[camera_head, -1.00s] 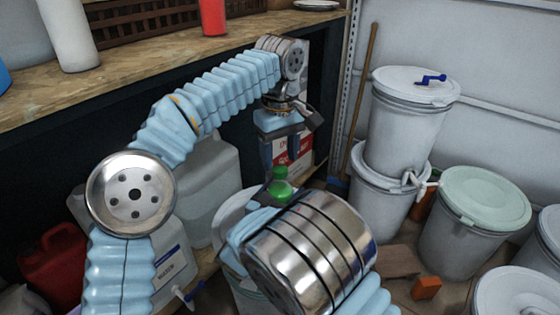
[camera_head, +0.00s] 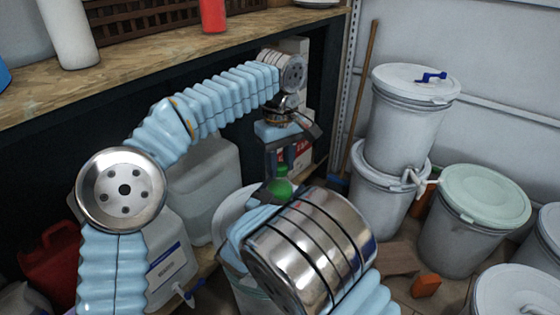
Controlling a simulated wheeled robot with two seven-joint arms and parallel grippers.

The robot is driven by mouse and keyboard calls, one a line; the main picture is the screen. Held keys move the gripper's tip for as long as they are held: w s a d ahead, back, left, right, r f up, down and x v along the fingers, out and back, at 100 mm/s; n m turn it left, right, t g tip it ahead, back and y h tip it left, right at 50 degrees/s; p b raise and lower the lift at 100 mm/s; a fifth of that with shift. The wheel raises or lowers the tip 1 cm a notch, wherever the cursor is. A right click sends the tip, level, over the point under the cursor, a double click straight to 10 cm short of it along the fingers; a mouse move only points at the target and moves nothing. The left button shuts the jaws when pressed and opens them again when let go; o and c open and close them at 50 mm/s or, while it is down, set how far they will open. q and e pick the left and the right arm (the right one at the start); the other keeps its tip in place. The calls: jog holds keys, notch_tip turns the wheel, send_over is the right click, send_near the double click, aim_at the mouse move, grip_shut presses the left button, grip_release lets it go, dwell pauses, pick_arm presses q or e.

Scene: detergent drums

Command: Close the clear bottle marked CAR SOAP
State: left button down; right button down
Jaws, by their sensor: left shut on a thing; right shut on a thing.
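My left gripper (camera_head: 281,160) comes down from above at the centre and is shut on a small green piece, seemingly the cap (camera_head: 281,168). Right under it is a rounded green part, seemingly the top of the bottle (camera_head: 281,189). The two look very close or touching; I cannot tell whether the cap is seated. My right gripper (camera_head: 264,192) shows only as a dark bit beside the green part and is shut on the bottle. My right wrist hides the rest of the bottle, and no CAR SOAP lettering shows.
A white drum (camera_head: 232,205) stands behind my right wrist. A large translucent jug (camera_head: 205,185) and a red can (camera_head: 52,260) stand under the wooden shelf (camera_head: 130,70). Stacked white buckets (camera_head: 408,125) and a green-lidded bucket (camera_head: 470,235) are on the right.

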pick_arm(q)
jog(key=m, duration=0.3)
jog(key=shift+m, duration=0.4)
jog(key=m, duration=1.7)
jog(key=c, duration=0.8)
grip_release()
jog(key=shift+o, duration=0.2)
jog(key=shift+r, duration=2.25)
